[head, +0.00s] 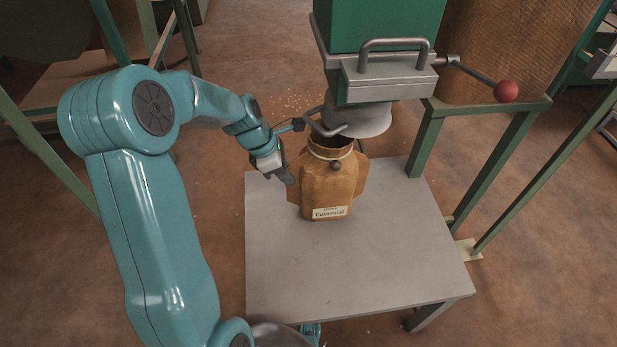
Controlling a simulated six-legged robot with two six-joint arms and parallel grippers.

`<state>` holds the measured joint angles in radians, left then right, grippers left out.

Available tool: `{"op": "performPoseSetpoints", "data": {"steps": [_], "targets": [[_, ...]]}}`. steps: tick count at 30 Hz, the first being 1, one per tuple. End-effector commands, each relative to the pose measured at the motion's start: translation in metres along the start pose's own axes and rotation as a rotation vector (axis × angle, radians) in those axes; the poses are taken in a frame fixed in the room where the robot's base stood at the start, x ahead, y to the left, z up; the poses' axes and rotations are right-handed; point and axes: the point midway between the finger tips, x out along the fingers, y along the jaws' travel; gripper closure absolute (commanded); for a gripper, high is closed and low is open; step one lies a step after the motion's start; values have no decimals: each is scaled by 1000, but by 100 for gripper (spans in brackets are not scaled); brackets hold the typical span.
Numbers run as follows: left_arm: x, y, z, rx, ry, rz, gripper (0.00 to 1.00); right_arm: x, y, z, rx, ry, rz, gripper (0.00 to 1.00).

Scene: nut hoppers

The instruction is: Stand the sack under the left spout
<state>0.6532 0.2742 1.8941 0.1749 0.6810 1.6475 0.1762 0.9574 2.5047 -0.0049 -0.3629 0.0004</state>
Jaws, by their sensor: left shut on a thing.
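A brown sack (328,187) with an open neck and a pale label stands upright on a grey table, near its back edge. My left gripper (287,178) is at the sack's left side, shut on it. A pale grey spout (357,118) hangs under a green hopper (385,25). The spout is just above and slightly right of the sack's mouth; I cannot tell whether they line up fully in depth. The right gripper is not in view.
The grey table (340,270) is bare in front of the sack. A lever with a red knob (506,91) sticks out right of the hopper. Green frame legs (490,180) stand at the right. A grey bowl-like thing (278,335) shows at the bottom edge.

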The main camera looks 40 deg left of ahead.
Motion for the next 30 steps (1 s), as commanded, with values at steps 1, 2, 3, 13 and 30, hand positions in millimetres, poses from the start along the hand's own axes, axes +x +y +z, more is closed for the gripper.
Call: {"op": "performPoseSetpoints", "data": {"steps": [1,2,3,13,30], "targets": [[3,0,6,4,0,0,100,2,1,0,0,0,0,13],[4,0,9,2,0,-1,100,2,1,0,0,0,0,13],[5,1,11,3,0,-1,100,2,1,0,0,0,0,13],[33,3,42,-1,1,-1,100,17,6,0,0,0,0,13],[34,3,41,-1,1,0,66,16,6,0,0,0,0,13]]}}
